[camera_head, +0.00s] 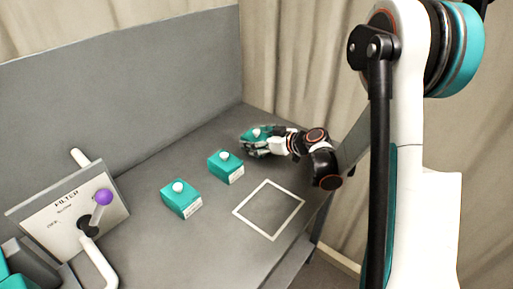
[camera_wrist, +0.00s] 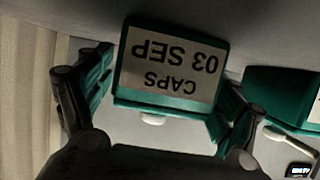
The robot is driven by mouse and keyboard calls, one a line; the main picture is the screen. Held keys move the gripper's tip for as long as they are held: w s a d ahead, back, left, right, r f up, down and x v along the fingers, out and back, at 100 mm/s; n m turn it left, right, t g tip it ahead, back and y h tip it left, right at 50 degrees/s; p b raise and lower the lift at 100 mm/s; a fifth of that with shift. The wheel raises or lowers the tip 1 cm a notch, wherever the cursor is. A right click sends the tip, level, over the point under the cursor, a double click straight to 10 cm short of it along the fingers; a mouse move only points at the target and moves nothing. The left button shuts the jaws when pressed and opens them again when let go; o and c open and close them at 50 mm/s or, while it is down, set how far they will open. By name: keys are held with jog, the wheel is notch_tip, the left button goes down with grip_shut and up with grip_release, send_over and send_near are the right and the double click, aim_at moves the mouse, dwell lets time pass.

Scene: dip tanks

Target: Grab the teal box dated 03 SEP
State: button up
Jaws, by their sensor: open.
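The teal box dated 03 SEP (camera_wrist: 170,65) shows in the wrist view with its white label upside down, reading CAPS 03 SEP. It is the farthest of three teal boxes in the head view (camera_head: 257,132), with a white knob on top. My gripper (camera_head: 256,147) is at this box, and its fingers partly hide it. In the wrist view my gripper (camera_wrist: 164,92) is open, with one finger on each side of the box. I cannot tell whether either finger touches it.
The middle teal box (camera_head: 225,166) and the nearest teal box (camera_head: 181,199) stand on the grey bench, their dates too small to read. A white square outline (camera_head: 236,212) is marked on the bench. A FILTER panel (camera_head: 68,210) with a purple-knobbed lever stands at left.

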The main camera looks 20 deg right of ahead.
jog(key=c, duration=1.2)
jog(key=shift+r, duration=0.1)
